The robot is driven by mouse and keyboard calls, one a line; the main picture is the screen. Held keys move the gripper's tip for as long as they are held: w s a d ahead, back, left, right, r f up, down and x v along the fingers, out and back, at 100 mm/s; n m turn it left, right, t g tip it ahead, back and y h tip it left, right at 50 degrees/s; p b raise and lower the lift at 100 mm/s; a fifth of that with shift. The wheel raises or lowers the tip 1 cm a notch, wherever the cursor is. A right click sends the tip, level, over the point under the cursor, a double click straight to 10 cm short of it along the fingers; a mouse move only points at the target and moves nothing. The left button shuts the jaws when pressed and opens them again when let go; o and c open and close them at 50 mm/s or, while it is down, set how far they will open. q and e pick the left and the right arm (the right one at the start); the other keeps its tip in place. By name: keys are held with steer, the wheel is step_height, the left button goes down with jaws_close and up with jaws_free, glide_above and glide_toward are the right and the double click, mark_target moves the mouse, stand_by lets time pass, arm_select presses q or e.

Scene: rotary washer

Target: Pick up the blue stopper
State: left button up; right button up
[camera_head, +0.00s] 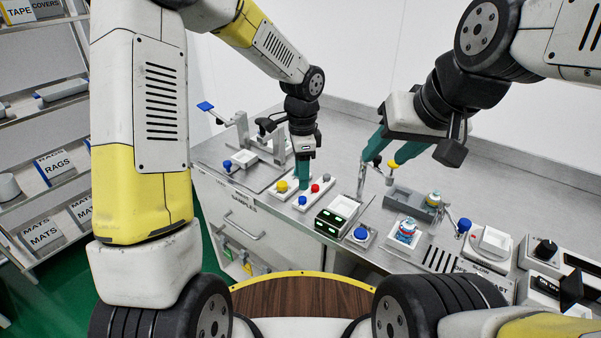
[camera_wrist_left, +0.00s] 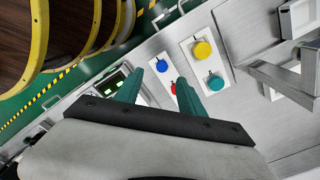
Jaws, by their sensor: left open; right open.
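A blue stopper (camera_head: 302,200) sits on a white plate at the front of the steel counter, near a red stopper (camera_head: 315,188). The blue stopper also shows in the left wrist view (camera_wrist_left: 162,66), beyond and between my fingertips, with the red one (camera_wrist_left: 173,88) near it. My left gripper (camera_head: 303,178) points down close behind the blue stopper; its teal fingers are open and empty (camera_wrist_left: 160,82). My right gripper (camera_head: 388,155) is open and empty over the counter, farther right.
A second plate holds a yellow stopper (camera_wrist_left: 202,49) and a teal one (camera_wrist_left: 215,82). A box with green displays (camera_head: 337,215) stands to the right, followed by another blue knob (camera_head: 360,233).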

mark_target(303, 198)
arm_select(q)
steer(key=shift+w+d+f, duration=0.1)
steer(key=shift+w+f, duration=0.05)
steer(key=shift+f, duration=0.3)
step_height(303, 198, down, 7)
steer(key=shift+w+f, duration=0.1)
steer(key=shift+w, duration=0.05)
steer(key=shift+c, duration=0.2)
jaws_close()
